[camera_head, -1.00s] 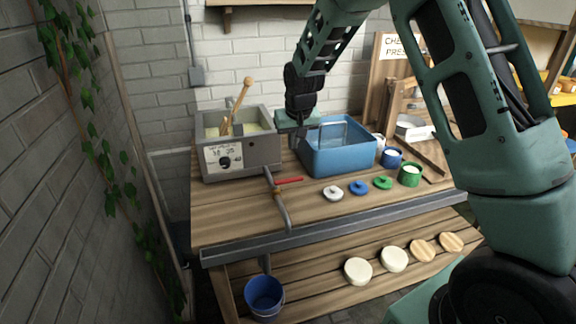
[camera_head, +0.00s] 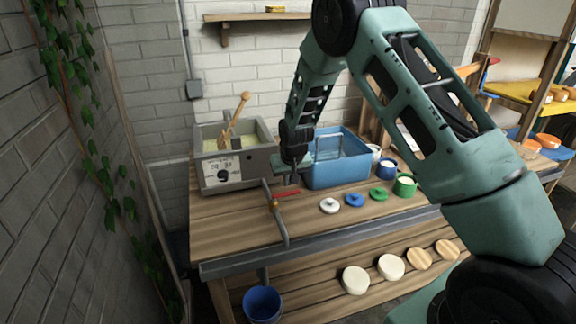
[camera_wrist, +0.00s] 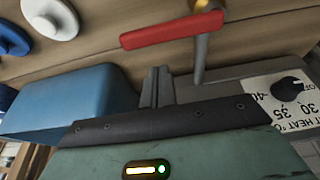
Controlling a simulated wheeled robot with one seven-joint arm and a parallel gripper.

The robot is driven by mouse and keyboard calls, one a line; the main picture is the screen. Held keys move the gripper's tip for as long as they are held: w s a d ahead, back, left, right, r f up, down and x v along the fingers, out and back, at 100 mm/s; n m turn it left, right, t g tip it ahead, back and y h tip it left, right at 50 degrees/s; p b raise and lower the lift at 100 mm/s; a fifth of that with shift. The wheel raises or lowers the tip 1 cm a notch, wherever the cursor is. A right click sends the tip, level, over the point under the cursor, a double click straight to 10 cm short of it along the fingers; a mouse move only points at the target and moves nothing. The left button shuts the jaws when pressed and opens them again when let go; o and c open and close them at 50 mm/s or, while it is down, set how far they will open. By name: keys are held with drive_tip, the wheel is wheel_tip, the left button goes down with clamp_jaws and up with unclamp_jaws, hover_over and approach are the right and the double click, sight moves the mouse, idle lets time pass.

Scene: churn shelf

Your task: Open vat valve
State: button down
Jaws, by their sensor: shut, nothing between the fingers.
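The vat (camera_head: 237,160) is a grey box with pale yellow contents at the back left of the wooden bench. A pipe (camera_head: 281,225) runs from its front corner down past the bench edge. The valve has a red lever handle (camera_head: 287,195) that points right, across the pipe. It also shows in the wrist view as a red bar (camera_wrist: 172,30) beside a brass fitting (camera_wrist: 207,6). My gripper (camera_head: 291,181) points down just behind the red handle, between the vat and the blue tub. Its fingers (camera_wrist: 157,72) are together and empty, apart from the handle.
The blue tub (camera_head: 336,172) stands close to the right of my gripper. White, blue and green lids (camera_head: 355,200) lie in front of it. A wooden paddle (camera_head: 234,119) sticks up from the vat. A blue bucket (camera_head: 263,303) is below the pipe.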

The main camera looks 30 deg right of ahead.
drive_tip(key=shift+s+a+r+p, duration=0.1)
drive_tip(key=shift+s+a+p, duration=0.1)
drive_tip(key=shift+s, duration=0.55)
drive_tip(key=shift+s+a+r+p, duration=0.1)
drive_tip(key=shift+s+p, duration=0.05)
drive_tip(key=shift+s, duration=0.55)
